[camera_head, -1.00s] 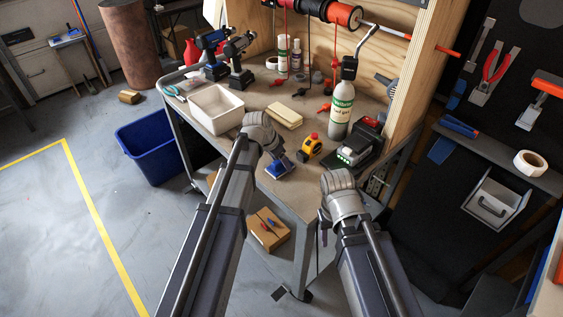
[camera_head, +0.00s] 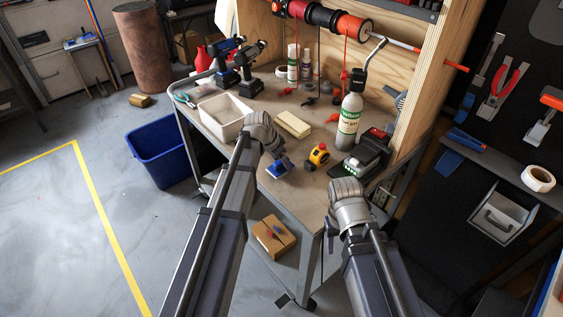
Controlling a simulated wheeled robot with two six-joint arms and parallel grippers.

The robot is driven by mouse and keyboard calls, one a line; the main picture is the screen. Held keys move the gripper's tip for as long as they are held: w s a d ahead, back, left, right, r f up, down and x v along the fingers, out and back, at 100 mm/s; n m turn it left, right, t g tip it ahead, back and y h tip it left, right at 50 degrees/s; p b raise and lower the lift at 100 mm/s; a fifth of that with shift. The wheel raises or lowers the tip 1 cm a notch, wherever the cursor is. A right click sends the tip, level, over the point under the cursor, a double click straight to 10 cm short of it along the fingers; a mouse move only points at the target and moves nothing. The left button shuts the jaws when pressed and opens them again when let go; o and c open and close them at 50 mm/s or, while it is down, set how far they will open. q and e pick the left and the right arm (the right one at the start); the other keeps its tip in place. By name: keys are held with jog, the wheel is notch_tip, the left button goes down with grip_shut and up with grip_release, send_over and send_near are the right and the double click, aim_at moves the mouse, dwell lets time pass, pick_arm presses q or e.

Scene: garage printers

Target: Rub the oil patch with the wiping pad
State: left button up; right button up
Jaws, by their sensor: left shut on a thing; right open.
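My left gripper (camera_head: 276,154) reaches over the workbench top (camera_head: 293,195) and is shut on the wiping pad (camera_head: 281,168), a small blue block low over or on the bench near its front edge. The gripper's wrist hides part of its fingers, and I cannot tell whether the pad touches the surface. I cannot make out the oil patch; the pad or arm may cover it. My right gripper (camera_head: 329,228) is open and empty at the bench's front right edge, pointing down.
A cream block (camera_head: 293,124), a yellow tape measure (camera_head: 317,156), a white bin (camera_head: 222,117), a labelled bottle (camera_head: 348,122) and a charger (camera_head: 367,156) stand around the pad. A blue tub (camera_head: 160,152) is on the floor at left. The bench's front strip is bare.

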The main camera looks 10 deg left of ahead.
pick_arm(q)
jog(key=shift+r+p, duration=1.9)
jog(key=shift+r, duration=0.35)
jog(key=shift+r, duration=0.1)
notch_tip(320, 180, up, 3)
jog(key=p, duration=0.3)
